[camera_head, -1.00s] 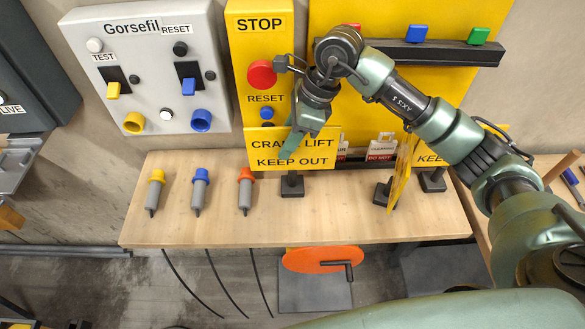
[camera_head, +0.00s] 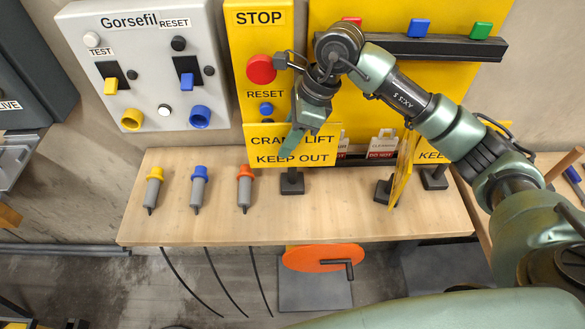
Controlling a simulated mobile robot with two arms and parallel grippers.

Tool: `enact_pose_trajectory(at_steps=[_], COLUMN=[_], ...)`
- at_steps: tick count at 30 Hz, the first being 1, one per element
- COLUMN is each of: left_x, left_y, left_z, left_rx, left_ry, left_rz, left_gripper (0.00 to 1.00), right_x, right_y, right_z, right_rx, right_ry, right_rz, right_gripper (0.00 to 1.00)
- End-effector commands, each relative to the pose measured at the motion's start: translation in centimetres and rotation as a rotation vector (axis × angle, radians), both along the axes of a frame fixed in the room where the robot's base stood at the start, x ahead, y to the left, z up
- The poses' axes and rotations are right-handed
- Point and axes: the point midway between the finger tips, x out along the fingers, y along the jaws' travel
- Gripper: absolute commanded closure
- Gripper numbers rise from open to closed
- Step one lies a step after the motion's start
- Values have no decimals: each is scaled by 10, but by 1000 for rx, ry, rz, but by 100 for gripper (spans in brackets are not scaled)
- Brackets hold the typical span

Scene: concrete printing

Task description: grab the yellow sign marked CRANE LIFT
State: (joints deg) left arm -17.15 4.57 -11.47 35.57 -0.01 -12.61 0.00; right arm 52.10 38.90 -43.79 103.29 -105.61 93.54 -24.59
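The yellow sign (camera_head: 270,149) reads CRANE LIFT and KEEP OUT. It stands upright on a dark square base (camera_head: 291,186) at the back of the wooden table. My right gripper (camera_head: 291,148) is in front of the sign's top, with its green finger pointing down and covering part of the word CRANE. Only one finger shows clearly, so its opening and any contact with the sign cannot be told. My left gripper is not in view.
Other yellow signs (camera_head: 402,170) stand to the right on dark bases. Three plugs, yellow (camera_head: 154,188), blue (camera_head: 199,188) and orange (camera_head: 244,188), lie on the table (camera_head: 330,222) to the left. A grey control panel (camera_head: 140,65) and a yellow STOP panel (camera_head: 259,50) are behind.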

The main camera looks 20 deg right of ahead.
Motion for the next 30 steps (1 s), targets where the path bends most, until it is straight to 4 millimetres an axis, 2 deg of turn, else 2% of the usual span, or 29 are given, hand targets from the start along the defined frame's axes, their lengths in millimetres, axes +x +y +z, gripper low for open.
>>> enact_pose_trajectory(at_steps=[5, 6, 9, 30], left_x=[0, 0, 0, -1], left_y=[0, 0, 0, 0], left_z=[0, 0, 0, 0], left_rx=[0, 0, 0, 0], left_ry=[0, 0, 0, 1], left_rz=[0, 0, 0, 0], left_gripper=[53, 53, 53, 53], right_x=[0, 0, 0, 0], right_y=[0, 0, 0, 0], right_z=[0, 0, 0, 0], right_rx=[0, 0, 0, 0], right_ry=[0, 0, 0, 0], right_rz=[0, 0, 0, -1], right_gripper=[67, 73, 100, 100])
